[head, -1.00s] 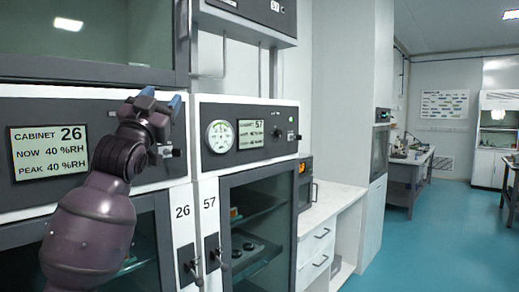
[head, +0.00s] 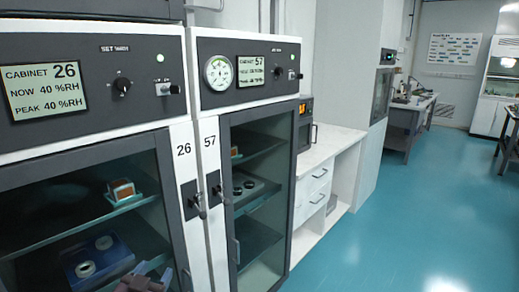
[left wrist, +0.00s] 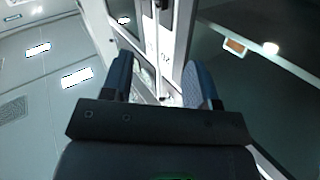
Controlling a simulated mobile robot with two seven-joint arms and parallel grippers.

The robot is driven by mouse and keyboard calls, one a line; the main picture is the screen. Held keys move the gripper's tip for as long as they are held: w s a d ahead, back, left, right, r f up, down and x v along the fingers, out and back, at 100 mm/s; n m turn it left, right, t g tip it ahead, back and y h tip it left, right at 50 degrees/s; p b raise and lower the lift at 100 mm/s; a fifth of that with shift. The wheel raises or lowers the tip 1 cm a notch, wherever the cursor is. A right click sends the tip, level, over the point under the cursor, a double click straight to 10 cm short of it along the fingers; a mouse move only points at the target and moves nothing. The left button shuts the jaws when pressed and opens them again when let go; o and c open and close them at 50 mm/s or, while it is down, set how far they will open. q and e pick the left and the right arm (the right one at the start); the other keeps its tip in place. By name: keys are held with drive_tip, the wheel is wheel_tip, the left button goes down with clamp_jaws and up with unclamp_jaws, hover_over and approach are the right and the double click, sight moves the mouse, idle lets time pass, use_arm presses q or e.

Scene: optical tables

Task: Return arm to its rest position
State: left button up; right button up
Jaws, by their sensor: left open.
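My left gripper (head: 145,283) shows only in part at the bottom edge of the head view, in front of cabinet 26's glass door. The rest of the left arm is out of that view. In the left wrist view the gripper (left wrist: 160,82) has its two blue fingers apart, with nothing held between them. Behind them is a pale cabinet edge, at an odd angle. My right gripper is in neither view.
Cabinet 26 (head: 183,125) and cabinet 57 (head: 203,125) stand close in front, doors shut, with protruding handles. Items sit on shelves behind the glass. A white counter (head: 325,150) is to the right. The blue floor (head: 400,220) at right is clear.

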use_arm(q)
drive_tip(key=s+a+f+n+g+y, duration=0.2)
drive_tip(key=s+f+g, duration=0.4)
drive_tip(key=s+f, duration=1.5)
drive_tip(key=s+a, duration=0.1)
drive_tip(key=s, duration=0.2)
drive_tip(key=shift+n, duration=0.3)
drive_tip(key=shift+a, duration=0.1)
